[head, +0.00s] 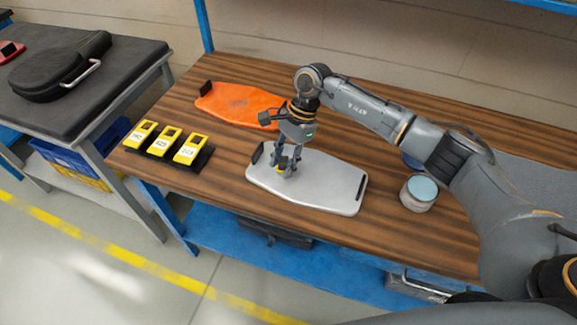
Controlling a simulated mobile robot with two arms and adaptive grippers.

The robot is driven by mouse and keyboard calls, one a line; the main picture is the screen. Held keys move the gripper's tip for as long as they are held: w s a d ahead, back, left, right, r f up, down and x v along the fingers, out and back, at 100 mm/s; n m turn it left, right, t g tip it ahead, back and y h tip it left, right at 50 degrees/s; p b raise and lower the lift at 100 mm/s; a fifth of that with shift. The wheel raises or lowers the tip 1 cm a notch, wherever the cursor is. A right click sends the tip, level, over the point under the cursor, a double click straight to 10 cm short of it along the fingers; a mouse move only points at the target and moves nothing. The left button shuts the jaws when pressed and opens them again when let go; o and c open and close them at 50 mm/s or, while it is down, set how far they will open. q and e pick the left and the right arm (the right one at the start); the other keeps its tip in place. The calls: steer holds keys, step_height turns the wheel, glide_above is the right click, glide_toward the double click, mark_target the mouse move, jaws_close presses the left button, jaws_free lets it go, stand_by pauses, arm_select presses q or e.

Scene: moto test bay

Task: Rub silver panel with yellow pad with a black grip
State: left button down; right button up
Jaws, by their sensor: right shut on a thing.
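The silver panel (322,183) lies flat on the brown wooden bench, with a dark strip at its left end. My right gripper (286,167) points down over the left part of the panel and is shut on the yellow pad (280,174). Only a little yellow shows below the fingers; the black grip is mostly hidden between them. The pad appears to be at the panel's surface, but contact is hard to tell. My left gripper is not in view.
An orange panel (243,104) lies behind the silver one. Several yellow devices (163,140) stand on a black base at the left. A round container with a blue top (420,189) stands right of the panel. A dark case (62,68) lies on another table.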

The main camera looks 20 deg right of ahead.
mark_target(295, 180)
steer(key=shift+f+b, duration=0.2)
steer(key=shift+b, duration=0.25)
steer(key=shift+s+d, duration=0.75)
steer(key=shift+d, duration=0.2)
steer(key=shift+s+d+f, duration=0.2)
steer(key=shift+s+d, duration=0.45)
steer(key=shift+d, duration=0.05)
steer(key=shift+w+r+p, duration=0.1)
steer(key=shift+r+p, duration=1.25)
steer(key=shift+r, duration=1.8)
steer(key=shift+r, duration=0.1)
step_height(295, 180, up, 3)
steer(key=shift+f, duration=0.1)
